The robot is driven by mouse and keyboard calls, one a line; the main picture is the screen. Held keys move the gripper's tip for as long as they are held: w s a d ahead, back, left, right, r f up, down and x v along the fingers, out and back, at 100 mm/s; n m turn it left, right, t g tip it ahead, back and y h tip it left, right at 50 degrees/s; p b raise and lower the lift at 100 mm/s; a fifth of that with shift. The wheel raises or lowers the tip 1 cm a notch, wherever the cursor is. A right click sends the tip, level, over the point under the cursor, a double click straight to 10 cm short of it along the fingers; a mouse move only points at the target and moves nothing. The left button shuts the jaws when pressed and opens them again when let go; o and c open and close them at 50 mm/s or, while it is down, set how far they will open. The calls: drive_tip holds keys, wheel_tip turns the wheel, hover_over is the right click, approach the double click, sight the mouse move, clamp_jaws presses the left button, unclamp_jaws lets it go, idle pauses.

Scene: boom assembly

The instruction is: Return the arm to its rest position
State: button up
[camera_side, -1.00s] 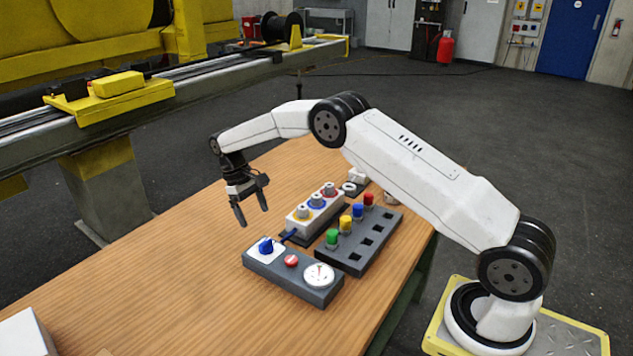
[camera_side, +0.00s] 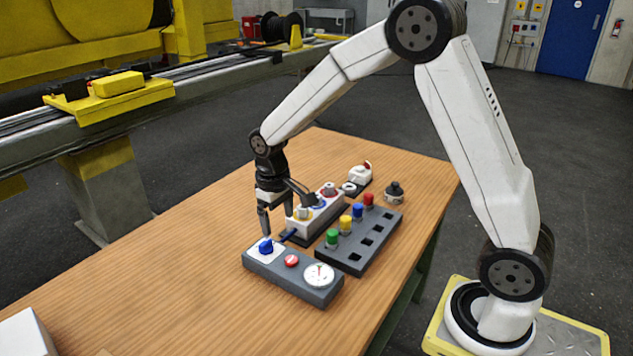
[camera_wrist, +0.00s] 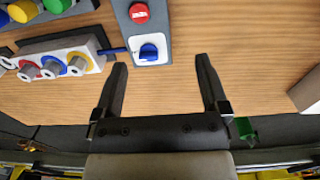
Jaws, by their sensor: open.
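My gripper (camera_side: 276,222) is open and empty. In the side view it points down above the table, beside the white socket block and just behind the grey panel (camera_side: 309,285). The panel carries a blue plug or knob (camera_side: 266,247), a red button (camera_side: 291,260) and a round gauge (camera_side: 318,275). In the wrist view the two fingers of my gripper (camera_wrist: 160,75) are spread wide over bare wood, with the blue part (camera_wrist: 149,52) showing between them. Whether the fingertips touch anything is not clear, but a gap seems to show.
The white block (camera_side: 318,217) has ringed sockets. A grey tray (camera_side: 382,238) holds green, yellow, blue and red pegs. A white piece with a red top (camera_side: 360,175) and a dark knob (camera_side: 394,192) stand behind. The table's left side (camera_side: 150,275) is mostly clear.

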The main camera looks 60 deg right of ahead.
drive_tip(key=s+a+t, duration=0.2)
drive_tip(key=s+t, duration=0.1)
drive_tip(key=s, duration=1.2)
drive_tip(key=shift+s, duration=0.15)
